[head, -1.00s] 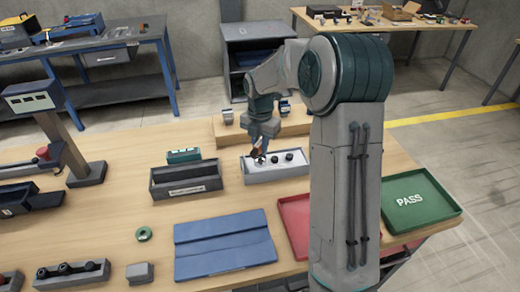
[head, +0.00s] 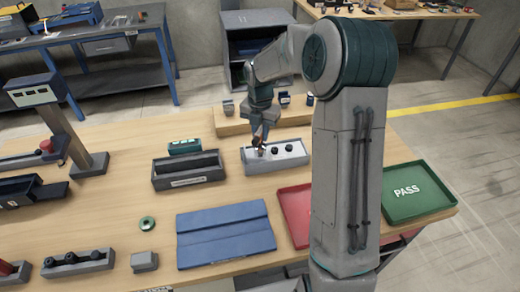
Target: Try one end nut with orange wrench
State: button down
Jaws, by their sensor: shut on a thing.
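A light grey block (head: 297,160) with dark nuts in a row on its top stands at the back middle of the table. My gripper (head: 259,139) is over the left end of this block, pointing down. It is shut on a small dark and orange tool, which looks like the orange wrench (head: 257,143). The tool's lower end is at or just above the left end nut (head: 261,152). I cannot tell whether it touches or fits around it. The middle nut (head: 275,149) and the right end nut (head: 289,148) are clear of the gripper.
A dark open bin (head: 188,181) stands left of the block, with a wooden riser (head: 230,124) behind. A blue mat (head: 225,240), a red tray (head: 294,205) and a green PASS tray (head: 436,208) lie in front. My arm hides part of the right side.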

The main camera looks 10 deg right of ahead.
jog(key=shift+r+p, duration=1.35)
jog(key=shift+r, duration=0.55)
